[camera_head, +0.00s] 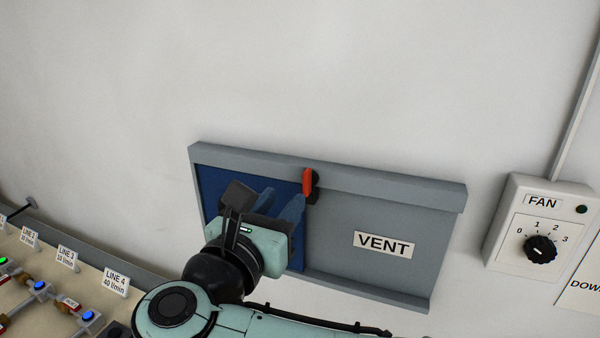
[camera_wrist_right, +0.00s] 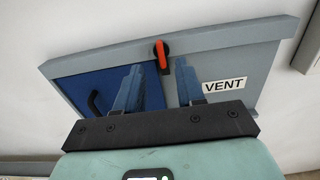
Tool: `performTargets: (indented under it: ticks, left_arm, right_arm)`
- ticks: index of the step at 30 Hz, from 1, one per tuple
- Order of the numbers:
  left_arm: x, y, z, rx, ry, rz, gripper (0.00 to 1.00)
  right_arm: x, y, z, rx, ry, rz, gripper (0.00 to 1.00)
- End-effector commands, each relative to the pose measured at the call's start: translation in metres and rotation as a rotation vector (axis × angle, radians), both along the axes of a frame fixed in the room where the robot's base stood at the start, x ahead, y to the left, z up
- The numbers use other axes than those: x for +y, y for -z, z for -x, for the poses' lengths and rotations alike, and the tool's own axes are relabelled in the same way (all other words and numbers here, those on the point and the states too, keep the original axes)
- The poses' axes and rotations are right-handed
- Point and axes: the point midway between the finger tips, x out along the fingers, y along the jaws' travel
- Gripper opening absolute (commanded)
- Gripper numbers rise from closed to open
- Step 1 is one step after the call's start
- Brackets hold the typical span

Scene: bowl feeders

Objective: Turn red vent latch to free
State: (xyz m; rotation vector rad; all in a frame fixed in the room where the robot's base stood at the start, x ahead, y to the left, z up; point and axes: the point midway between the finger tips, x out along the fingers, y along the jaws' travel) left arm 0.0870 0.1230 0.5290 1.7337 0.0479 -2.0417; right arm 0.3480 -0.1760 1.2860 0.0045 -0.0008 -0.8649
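The red vent latch (camera_head: 307,182) is a short handle on a black mount on the top rail of the vent frame, near the inner edge of the blue panel. It stands roughly upright in the picture. It also shows in the right wrist view (camera_wrist_right: 161,55), between and beyond my fingertips. My right gripper (camera_head: 284,198) has its two blue fingers apart and empty, in front of the blue panel and just below left of the latch. I see no contact with the latch. My left gripper is in neither view.
The grey vent frame (camera_head: 440,192) carries a VENT label (camera_head: 383,245). The blue panel (camera_wrist_right: 70,88) has a black handle (camera_wrist_right: 94,103). A fan switch box (camera_head: 540,225) is at the right; labelled feeder lines (camera_head: 68,258) are at lower left. The wall above is clear.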

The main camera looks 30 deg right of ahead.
Motion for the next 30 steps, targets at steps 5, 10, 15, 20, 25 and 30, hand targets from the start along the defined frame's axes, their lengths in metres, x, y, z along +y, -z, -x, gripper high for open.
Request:
performTargets:
  ticks: [5,10,15,20,25,30]
  left_arm:
    - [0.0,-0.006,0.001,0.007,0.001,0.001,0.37]
    - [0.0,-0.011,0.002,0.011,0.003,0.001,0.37]
    - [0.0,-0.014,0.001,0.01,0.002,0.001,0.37]
    - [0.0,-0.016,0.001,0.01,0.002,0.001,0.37]
    - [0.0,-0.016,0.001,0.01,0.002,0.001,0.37]
    - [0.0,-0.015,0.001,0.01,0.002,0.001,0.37]
  right_arm:
    - [-0.031,-0.001,-0.026,0.002,0.006,0.002,0.38]
    - [-0.056,-0.001,-0.048,0.002,0.003,0.001,0.38]
    - [-0.073,-0.001,-0.062,0.002,0.002,0.003,0.38]
    - [-0.079,0.0,-0.068,0.002,0.0,0.003,0.38]
    - [-0.08,0.0,-0.069,0.002,-0.001,0.003,0.38]
    - [-0.079,0.0,-0.069,0.002,-0.001,0.003,0.15]
